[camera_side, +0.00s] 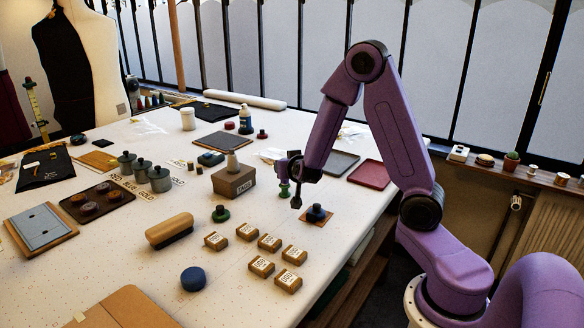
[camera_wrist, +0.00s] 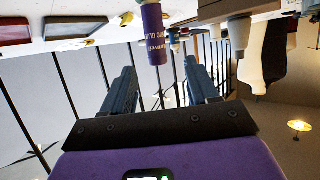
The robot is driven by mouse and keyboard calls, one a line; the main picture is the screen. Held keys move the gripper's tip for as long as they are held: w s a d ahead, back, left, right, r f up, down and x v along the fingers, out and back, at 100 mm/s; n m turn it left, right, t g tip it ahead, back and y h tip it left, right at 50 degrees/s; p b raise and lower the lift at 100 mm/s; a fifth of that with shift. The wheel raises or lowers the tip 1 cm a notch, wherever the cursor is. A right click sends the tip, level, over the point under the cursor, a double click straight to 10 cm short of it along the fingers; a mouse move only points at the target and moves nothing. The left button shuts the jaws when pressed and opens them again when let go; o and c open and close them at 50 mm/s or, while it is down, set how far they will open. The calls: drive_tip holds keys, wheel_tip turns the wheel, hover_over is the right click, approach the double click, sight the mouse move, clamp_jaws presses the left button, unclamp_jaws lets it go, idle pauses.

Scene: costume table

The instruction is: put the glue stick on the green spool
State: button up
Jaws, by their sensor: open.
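The purple glue stick (camera_side: 283,171) looks upright, directly above the green spool (camera_side: 284,190) and apparently resting on it. The side view is too small to show the contact clearly. In the inverted wrist view, the glue stick (camera_wrist: 155,40) is ahead of my fingers, around the middle of the gap.
A dark blue spool (camera_side: 317,212) stands on a brown square close to the right. A brown tags box (camera_side: 234,181) is left of the glue stick. Another dark green spool-like piece (camera_side: 220,213) and several small labelled blocks (camera_side: 269,243) lie nearer the front.

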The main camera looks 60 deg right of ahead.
drive_tip(key=s+a+n+g+y, duration=0.1)
drive_tip(key=s+a+n+y, duration=0.25)
drive_tip(key=a, duration=0.55)
drive_tip(key=s+a+n+g+y, duration=0.1)
drive_tip(key=s+a+n+y, duration=0.2)
drive_tip(key=a+y, duration=0.35)
drive_tip(key=s+a+n+y, duration=0.3)
drive_tip(key=a, duration=0.7)
drive_tip(key=s+a+n+g, duration=0.4)
drive_tip(key=s+n+g, duration=0.2)
drive_tip(key=s, duration=0.7)
drive_tip(key=s+d+r+n+g+h, duration=0.1)
drive_tip(key=s+d+n+g+h, duration=0.1)
drive_tip(key=s+d+n, duration=0.3)
drive_tip(key=s+d+h, duration=0.1)
drive_tip(key=s+d, duration=0.1)
drive_tip(key=s, duration=0.2)
drive_tip(key=shift+s+r+h, duration=0.3)
drive_tip(key=shift+s+r, duration=0.1)
